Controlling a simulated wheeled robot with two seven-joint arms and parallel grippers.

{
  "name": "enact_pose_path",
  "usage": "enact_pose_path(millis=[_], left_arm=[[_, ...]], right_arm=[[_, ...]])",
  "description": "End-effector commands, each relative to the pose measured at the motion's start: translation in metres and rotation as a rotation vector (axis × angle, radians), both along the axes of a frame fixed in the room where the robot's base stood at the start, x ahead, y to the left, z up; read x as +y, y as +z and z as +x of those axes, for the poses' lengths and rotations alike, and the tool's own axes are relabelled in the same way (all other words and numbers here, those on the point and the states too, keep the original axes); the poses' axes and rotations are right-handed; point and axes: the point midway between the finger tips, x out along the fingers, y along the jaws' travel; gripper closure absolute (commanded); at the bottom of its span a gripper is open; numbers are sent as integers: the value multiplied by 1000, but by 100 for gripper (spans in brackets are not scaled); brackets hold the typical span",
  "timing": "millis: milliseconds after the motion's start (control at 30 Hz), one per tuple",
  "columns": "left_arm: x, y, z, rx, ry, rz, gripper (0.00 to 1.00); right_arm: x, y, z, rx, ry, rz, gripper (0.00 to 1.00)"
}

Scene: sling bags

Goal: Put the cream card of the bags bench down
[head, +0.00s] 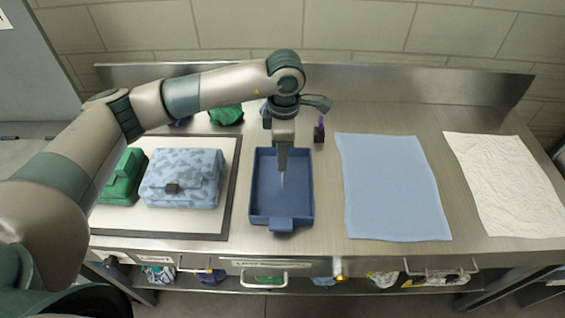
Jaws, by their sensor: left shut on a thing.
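My left gripper (282,172) points straight down over the blue tray (266,215), in the middle of the bench. It is shut on the cream card (282,182), which shows only as a thin pale sliver, seen edge-on, below the fingertips. The card's face is hidden, and I cannot tell whether its lower edge touches the tray floor. The tray otherwise looks empty. My right gripper is not in view.
Left of the tray, a patterned blue bag (199,192) and a green bag (122,180) lie on a dark-edged white mat (160,221). A blue cloth (392,190) and a white cloth (505,185) lie to the right. Small purple (319,130) and green (226,116) things stand behind.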

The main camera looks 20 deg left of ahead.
Motion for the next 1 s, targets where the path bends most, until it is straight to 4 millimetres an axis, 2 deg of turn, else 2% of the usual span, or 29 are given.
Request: enact_pose_path(millis=[233, 500, 1000], left_arm=[[0, -4, -1, 2, 1, -1, 99], [0, -34, -1, 3, 1, 0, 99], [0, -44, 0, 0, 0, 0, 99]], right_arm=[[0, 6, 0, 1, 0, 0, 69], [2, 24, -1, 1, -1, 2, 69], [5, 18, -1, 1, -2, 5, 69]])
